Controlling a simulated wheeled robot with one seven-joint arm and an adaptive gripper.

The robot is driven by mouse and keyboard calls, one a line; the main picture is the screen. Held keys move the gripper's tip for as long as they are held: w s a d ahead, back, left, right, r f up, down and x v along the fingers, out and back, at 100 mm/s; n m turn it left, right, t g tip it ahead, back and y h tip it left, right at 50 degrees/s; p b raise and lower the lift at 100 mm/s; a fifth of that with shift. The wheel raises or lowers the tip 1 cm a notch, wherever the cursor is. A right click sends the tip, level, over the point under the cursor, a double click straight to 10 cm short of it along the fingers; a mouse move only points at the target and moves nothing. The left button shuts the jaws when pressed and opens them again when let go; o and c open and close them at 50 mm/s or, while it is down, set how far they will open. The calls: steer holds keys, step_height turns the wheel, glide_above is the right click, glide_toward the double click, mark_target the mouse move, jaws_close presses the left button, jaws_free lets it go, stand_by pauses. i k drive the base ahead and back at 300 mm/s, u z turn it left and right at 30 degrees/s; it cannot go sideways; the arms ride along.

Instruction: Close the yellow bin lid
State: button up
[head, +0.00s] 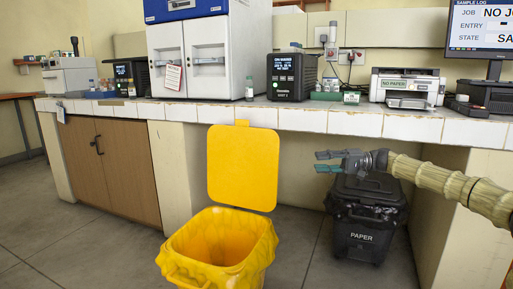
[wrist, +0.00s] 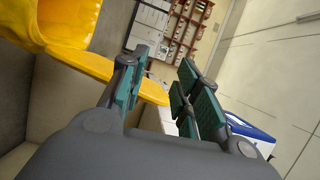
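The yellow bin (head: 220,250) stands on the floor in front of the counter. Its yellow lid (head: 243,166) stands upright and open at the bin's back edge. My gripper (head: 322,162) is to the right of the lid, at about the height of its middle in the picture, with a gap between them. Its two green-padded fingers are apart and hold nothing. In the wrist view, the lid (wrist: 152,92) shows partly behind the fingers, and the bin (wrist: 68,22) is at the upper left. I cannot tell the depth between gripper and lid.
A black bin marked PAPER (head: 362,235) stands below my gripper. The tiled counter (head: 340,120) runs behind, carrying a white incubator (head: 208,65), a black device (head: 291,77) and a printer (head: 407,87). Wooden cabinet doors (head: 112,165) are at the left. Floor left of the yellow bin is clear.

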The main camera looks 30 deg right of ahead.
mark_target(243, 159)
steer(key=i, duration=0.95)
